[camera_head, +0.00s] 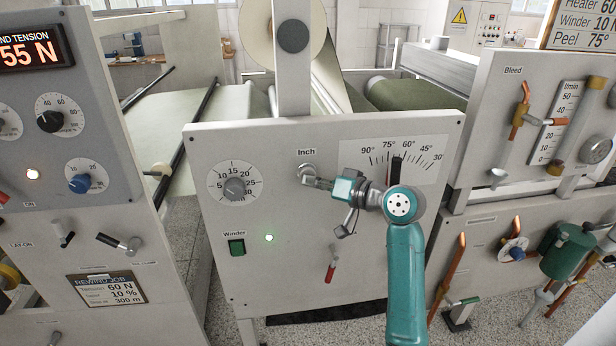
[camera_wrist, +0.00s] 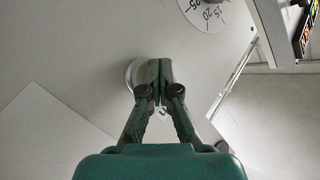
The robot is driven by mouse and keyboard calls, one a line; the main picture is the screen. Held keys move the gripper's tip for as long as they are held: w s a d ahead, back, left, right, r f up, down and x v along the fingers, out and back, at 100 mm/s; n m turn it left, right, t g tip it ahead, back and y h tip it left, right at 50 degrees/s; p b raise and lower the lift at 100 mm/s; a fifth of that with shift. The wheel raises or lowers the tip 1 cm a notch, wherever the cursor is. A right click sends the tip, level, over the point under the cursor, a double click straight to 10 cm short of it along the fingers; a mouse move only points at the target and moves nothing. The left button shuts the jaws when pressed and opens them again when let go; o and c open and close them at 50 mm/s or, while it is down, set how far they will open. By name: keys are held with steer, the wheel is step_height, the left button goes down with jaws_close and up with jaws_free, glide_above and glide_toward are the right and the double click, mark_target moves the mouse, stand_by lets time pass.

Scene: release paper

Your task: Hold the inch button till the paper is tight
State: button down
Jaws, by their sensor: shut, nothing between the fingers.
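The inch button (camera_head: 307,170) is a round metal button under the "Inch" label on the grey winder panel (camera_head: 215,275). My gripper (camera_head: 312,180) is shut and empty, with its fingertips at the button in the head view. In the wrist view my gripper (camera_wrist: 156,66) covers most of the button, and only a pale rim (camera_wrist: 131,75) shows at its left. I cannot tell how far the button is pressed. The pale paper (camera_head: 165,125) runs behind the panel from the left toward a roll (camera_head: 254,30). The tension display (camera_head: 30,54) reads 55 N.
On the panel are a dial (camera_head: 235,187), a green Winder switch (camera_head: 237,248), a lit green lamp (camera_head: 269,238), a red lever (camera_head: 331,265) and an angle scale (camera_head: 424,165) behind my arm. A job card (camera_head: 106,289) at the left lists 60 N.

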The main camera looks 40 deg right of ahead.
steer(key=shift+s+a, duration=0.4)
steer(key=shift+s, duration=0.2)
steer(key=shift+s, duration=0.1)
steer(key=shift+s+a, duration=0.7)
steer(key=shift+s, duration=0.3)
steer(key=shift+s+a, duration=0.7)
steer(key=shift+s, duration=0.3)
steer(key=s+a+f+m+h, duration=0.1)
steer(key=s+a+f, duration=0.35)
steer(key=f, duration=0.35)
steer(key=s+a+f+m+g+h, duration=0.1)
steer(key=s+a+f+h, duration=0.1)
steer(key=s+a+f, duration=0.45)
steer(key=s+a+f+h, duration=0.1)
steer(key=a+f, duration=0.2)
steer(key=f, duration=0.6)
steer(key=s+a+n, duration=0.3)
steer(key=s+a, duration=0.1)
steer(key=s, duration=0.9)
steer(key=s+a+r+n, duration=0.1)
steer(key=s+a+n, duration=0.3)
steer(key=s, duration=0.8)
steer(key=shift+s+a+y, duration=0.35)
steer(key=shift+a+y, duration=0.05)
steer(key=shift+a, duration=0.1)
